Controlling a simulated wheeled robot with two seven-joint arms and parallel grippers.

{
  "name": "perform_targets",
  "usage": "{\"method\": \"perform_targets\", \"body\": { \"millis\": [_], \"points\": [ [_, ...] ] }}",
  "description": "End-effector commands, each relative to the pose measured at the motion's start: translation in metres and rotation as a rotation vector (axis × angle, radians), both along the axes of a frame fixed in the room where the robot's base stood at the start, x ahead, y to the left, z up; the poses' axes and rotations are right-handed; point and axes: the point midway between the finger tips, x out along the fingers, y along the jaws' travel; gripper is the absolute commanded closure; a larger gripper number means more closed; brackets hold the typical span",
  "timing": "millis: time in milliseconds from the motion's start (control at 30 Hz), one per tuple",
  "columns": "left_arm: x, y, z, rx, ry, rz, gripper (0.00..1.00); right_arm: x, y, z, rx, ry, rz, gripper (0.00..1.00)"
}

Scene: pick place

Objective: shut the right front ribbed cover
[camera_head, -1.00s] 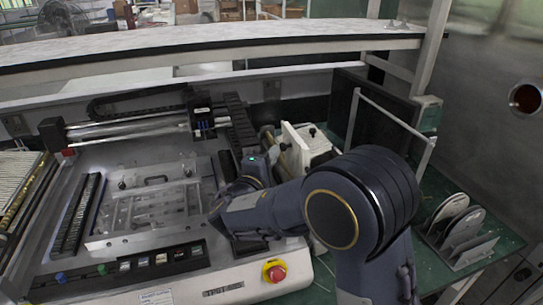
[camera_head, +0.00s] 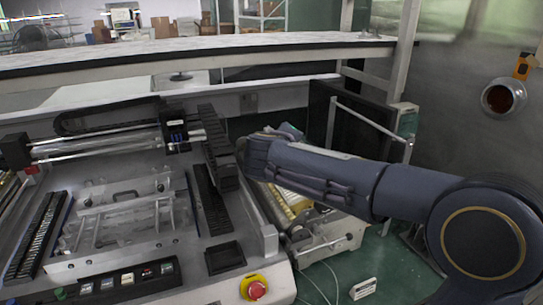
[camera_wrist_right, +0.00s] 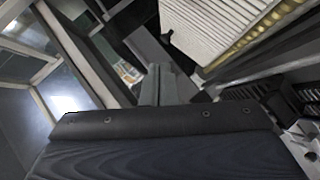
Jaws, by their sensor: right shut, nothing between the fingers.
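The ribbed cover (camera_wrist_right: 215,30) shows in the right wrist view as a pale ribbed panel with a yellowish edge, at the upper right. In the head view a cream and yellow part (camera_head: 297,202), likely the same cover, shows below my right forearm, which hides much of it. I cannot tell its exact tilt. My right gripper (camera_wrist_right: 157,78) is shut and empty, left of the cover's near edge in the wrist view, with a gap between them in the picture. In the head view its fingers are hidden at the arm's far end. My left gripper is not in view.
The machine's clear plate (camera_head: 125,215) lies left of the arm. Black slotted rails (camera_head: 212,200) stand beside it. A red stop button (camera_head: 256,290) is at the front edge. A metal frame rail (camera_head: 372,120) rises behind the arm. Green floor shows at the lower middle.

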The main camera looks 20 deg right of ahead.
Motion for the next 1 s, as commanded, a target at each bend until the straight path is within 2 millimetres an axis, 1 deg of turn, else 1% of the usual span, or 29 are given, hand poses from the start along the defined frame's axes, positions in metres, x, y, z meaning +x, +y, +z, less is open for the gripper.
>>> {"method": "perform_targets", "body": {
  "millis": [33,300,600,733,1000],
  "points": [
    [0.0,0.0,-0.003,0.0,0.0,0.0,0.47,0.0,-0.01,-0.001,0.049,-0.002,-0.006,1.0],
    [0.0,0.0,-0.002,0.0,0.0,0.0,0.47,0.001,-0.043,-0.01,0.302,0.008,-0.006,1.0],
    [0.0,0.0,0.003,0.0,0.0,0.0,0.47,0.002,-0.071,-0.029,0.544,0.016,-0.006,1.0],
    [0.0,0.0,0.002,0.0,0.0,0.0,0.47,0.003,-0.078,-0.036,0.609,0.02,-0.002,1.0],
    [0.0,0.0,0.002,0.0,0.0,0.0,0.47,0.003,-0.086,-0.047,0.603,0.022,-0.001,1.0]
  ]
}}
